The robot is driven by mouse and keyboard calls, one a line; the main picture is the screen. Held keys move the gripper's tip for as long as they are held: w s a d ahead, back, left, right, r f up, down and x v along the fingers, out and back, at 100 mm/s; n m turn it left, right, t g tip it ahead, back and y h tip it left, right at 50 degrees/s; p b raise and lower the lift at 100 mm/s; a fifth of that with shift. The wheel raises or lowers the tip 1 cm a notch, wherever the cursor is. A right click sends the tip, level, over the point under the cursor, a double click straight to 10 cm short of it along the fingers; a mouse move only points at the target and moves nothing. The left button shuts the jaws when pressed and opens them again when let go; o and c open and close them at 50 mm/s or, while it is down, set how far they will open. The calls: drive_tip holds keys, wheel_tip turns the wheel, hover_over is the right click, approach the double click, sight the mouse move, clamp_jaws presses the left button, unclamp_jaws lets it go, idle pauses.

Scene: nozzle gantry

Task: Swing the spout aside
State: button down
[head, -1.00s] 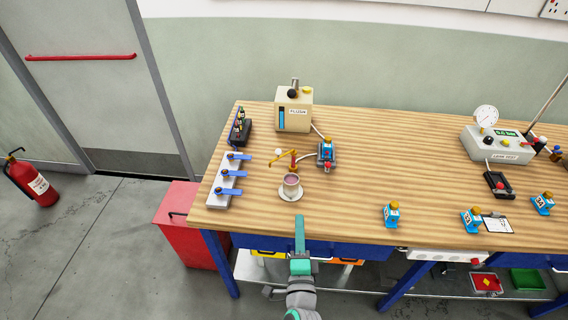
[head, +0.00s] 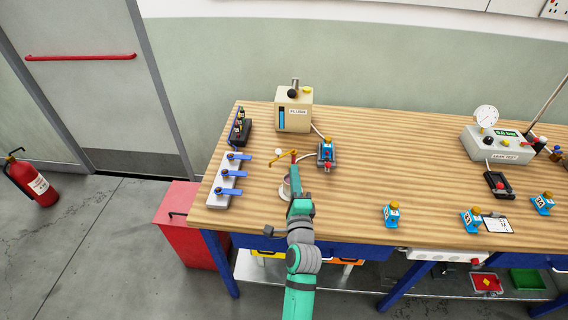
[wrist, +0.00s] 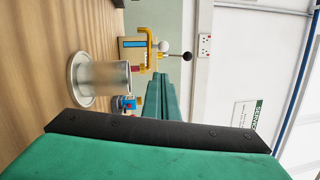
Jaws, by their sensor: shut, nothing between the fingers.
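In the wrist view the spout (wrist: 149,45) shows sideways beyond the cup. The cup (wrist: 108,75) sits on a saucer (wrist: 76,78). In the head view my arm hides most of the cup (head: 284,190). My gripper (head: 296,175) is shut and empty, over the right side of the cup and near the spout's red post. I cannot tell whether it touches the post.
A cream FLUSH box (head: 294,118) stands behind the spout. A small blue valve unit (head: 326,154) is close on the right. A plate with blue levers (head: 226,180) lies to the left.

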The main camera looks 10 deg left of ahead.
drive_tip(key=shift+w+a+r, duration=0.25)
drive_tip(key=shift+w+a, duration=0.55)
drive_tip(key=shift+a, duration=0.15)
drive_tip(key=shift+w+a+r, duration=0.2)
drive_tip(key=shift+w+a, duration=0.6)
drive_tip(key=shift+a, duration=0.15)
drive_tip(key=shift+d, duration=0.1)
